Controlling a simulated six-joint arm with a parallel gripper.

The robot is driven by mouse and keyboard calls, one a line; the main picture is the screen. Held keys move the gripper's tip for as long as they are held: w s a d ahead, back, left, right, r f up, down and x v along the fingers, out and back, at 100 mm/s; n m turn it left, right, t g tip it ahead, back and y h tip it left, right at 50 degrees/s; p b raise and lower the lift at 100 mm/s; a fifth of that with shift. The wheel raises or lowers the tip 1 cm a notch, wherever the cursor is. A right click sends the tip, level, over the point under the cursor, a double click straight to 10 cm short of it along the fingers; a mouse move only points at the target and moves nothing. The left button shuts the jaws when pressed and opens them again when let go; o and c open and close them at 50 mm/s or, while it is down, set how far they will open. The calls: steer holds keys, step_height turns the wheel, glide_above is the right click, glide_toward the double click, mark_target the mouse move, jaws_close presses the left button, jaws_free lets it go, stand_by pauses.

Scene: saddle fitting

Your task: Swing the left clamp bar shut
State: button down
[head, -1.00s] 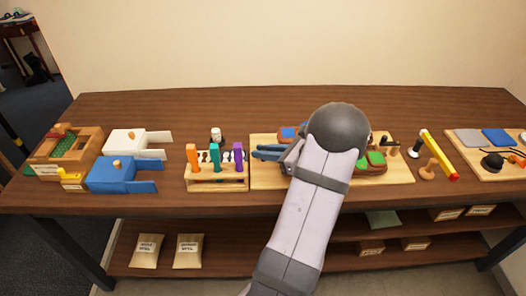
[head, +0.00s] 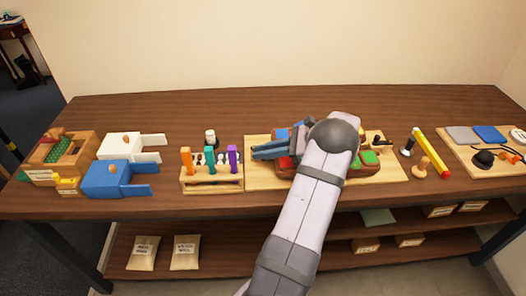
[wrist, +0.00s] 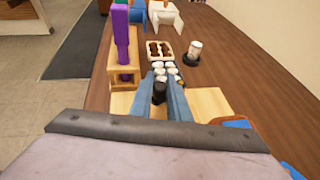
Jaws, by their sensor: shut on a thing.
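The wooden fixture board (head: 395,171) lies on the table right of centre, with red, blue and green pieces on it. My gripper (head: 257,152) reaches over its left part, with blue fingers pointing left. In the wrist view the fingers (wrist: 160,90) are closed around a dark upright knob (wrist: 159,93). The knob appears to be the left clamp bar's handle. The bar itself is hidden by my gripper and arm, so I cannot tell its angle. A green piece (head: 369,157) shows to the right of my arm.
A rack with orange, teal and purple handles (head: 233,158) stands just left of the board. A small white-topped bottle (head: 210,137) is behind it. A yellow bar (head: 431,150) and wooden peg (head: 422,168) are to the right. The rear table is clear.

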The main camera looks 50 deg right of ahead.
steer(key=shift+r, duration=0.1)
steer(key=c, duration=1.7)
jaws_free()
steer(key=b+v, duration=0.1)
steer(key=v, duration=0.4)
steer(key=shift+s+d+b, duration=0.25)
steer(key=shift+b, duration=0.1)
steer(key=shift+v, duration=0.85)
steer(key=shift+w+a+r, duration=0.1)
steer(key=shift+r, duration=0.05)
